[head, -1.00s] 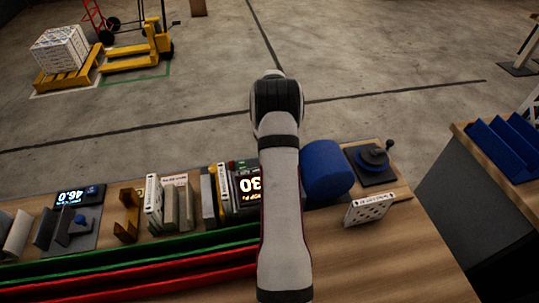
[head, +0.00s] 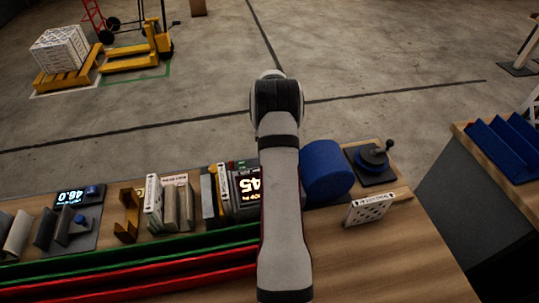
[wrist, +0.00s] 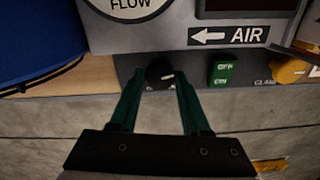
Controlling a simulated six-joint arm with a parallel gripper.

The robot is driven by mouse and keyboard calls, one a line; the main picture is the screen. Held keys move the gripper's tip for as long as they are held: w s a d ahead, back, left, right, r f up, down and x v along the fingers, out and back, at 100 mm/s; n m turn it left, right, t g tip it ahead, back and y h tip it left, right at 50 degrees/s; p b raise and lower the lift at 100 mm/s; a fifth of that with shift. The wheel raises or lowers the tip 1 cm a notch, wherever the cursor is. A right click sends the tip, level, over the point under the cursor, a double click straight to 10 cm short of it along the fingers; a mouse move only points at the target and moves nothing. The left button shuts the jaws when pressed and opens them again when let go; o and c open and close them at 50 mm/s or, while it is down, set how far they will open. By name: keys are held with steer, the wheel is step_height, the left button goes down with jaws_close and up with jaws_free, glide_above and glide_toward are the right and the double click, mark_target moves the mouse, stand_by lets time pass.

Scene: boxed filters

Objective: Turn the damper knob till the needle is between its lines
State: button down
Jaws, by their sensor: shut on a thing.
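The damper knob (wrist: 158,72) is small, black and round with a pale mark, on the front of a grey unit in the wrist view. My gripper (wrist: 160,80) has its two green fingers on either side of the knob and is shut on it. Above the knob is a round white dial marked FLOW (wrist: 131,4), cut off by the frame top, so its needle and lines are not seen.
To the knob's right are a green switch (wrist: 223,72) and a yellow clamp knob (wrist: 288,71). A blue drum (head: 327,170) stands close on the right in the head view. Boxed filters (head: 153,203) and metal parts stand to the left.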

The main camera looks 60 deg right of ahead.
steer(key=shift+c, duration=1.8)
jaws_free()
step_height(320, 180, up, 16)
steer(key=shift+f, duration=0.1)
